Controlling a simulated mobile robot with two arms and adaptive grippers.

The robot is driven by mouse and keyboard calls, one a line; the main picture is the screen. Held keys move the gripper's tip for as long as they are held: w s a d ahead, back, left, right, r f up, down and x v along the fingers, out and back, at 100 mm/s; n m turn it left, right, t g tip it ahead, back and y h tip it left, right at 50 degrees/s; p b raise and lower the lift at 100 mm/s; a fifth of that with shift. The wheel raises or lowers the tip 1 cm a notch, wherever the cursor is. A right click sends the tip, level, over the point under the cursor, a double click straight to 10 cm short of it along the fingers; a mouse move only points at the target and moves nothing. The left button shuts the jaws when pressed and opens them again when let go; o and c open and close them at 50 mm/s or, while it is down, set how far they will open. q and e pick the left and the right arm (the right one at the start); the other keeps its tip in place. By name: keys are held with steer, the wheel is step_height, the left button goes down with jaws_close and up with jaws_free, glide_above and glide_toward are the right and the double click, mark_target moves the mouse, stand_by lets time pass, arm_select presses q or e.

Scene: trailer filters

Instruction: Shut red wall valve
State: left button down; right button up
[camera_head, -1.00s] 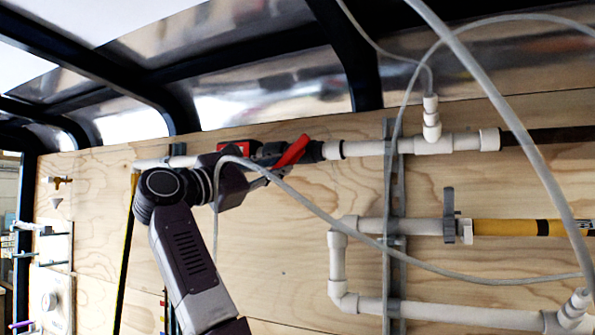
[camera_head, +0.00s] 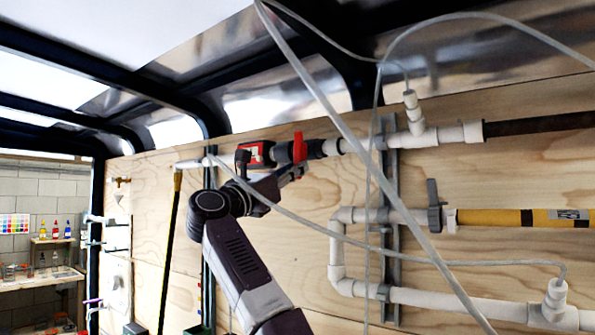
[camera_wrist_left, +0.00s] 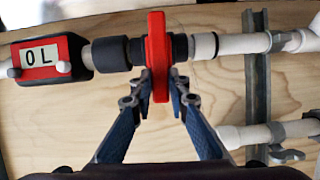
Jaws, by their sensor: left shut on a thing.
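The red wall valve's handle (camera_head: 298,147) sits on the upper white pipe run, just right of a red-framed meter (camera_head: 254,154). In the left wrist view the red handle (camera_wrist_left: 157,50) stands edge-on across the pipe. My left gripper (camera_wrist_left: 160,86) has its two fingers on either side of the handle's lower end, shut on it. In the head view my left gripper (camera_head: 290,173) reaches the handle from below, partly hidden by its own arm and a hose. My right gripper is out of view.
The wrist view shows the meter (camera_wrist_left: 40,57) reading "0 L". A grey hose (camera_head: 345,130) hangs in front of the wall. A lower pipe with a grey valve (camera_head: 434,206) and yellow section (camera_head: 512,217) lies to the right. A yellow-black pole (camera_head: 169,250) leans at the left.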

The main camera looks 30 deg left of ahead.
arm_select(q)
steer(key=shift+w+d+f+n, duration=0.1)
steer(key=shift+d+f+n, duration=0.05)
steer(key=shift+n, duration=0.35)
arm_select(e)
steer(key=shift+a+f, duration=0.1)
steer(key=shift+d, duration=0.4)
arm_select(q)
steer(key=c, duration=1.8)
jaws_free()
steer(key=shift+c, duration=0.2)
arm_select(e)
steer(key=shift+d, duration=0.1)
arm_select(q)
steer(key=shift+s, duration=0.2)
steer(key=v, duration=1.1)
steer(key=shift+s+f, duration=0.2)
steer(key=shift+s, duration=0.1)
steer(key=shift+d, duration=0.1)
